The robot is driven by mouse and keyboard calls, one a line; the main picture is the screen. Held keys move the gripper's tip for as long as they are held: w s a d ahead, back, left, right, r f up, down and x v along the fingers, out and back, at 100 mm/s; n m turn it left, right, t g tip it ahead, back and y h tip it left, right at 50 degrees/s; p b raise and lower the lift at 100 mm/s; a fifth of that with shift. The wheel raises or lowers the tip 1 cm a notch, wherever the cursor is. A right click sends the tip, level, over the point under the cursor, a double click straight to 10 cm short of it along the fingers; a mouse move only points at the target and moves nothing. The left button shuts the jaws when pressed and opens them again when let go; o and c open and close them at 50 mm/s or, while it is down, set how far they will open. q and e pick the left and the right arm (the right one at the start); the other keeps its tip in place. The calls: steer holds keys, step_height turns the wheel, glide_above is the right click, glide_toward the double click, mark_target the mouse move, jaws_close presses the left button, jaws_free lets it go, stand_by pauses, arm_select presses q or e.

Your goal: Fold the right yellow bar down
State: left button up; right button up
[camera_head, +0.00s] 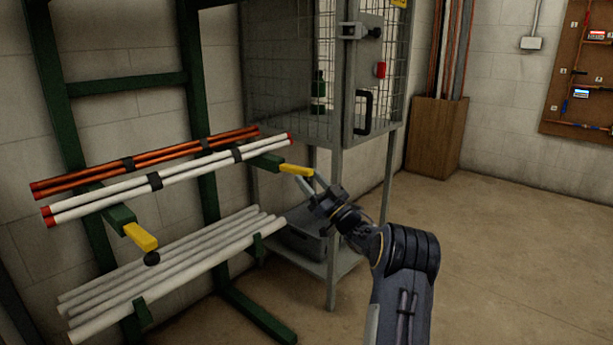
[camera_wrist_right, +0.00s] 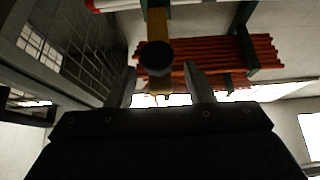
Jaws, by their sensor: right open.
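The right yellow bar (camera_head: 296,169) sticks out from the end of a green rack arm (camera_head: 268,162), beside the white pipes. My right gripper (camera_head: 312,187) is at the bar's outer end. My left gripper is out of view.
White pipes with red ends (camera_head: 170,180) and copper-coloured pipes (camera_head: 150,161) lie on the upper rack arms. Grey pipes (camera_head: 180,262) lie on the lower arms. A mesh cabinet (camera_head: 349,110) stands close behind my right gripper. The floor (camera_head: 500,260) at the right is clear.

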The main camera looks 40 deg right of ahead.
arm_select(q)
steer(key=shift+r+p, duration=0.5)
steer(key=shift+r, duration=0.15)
arm_select(e)
steer(key=v, duration=0.6)
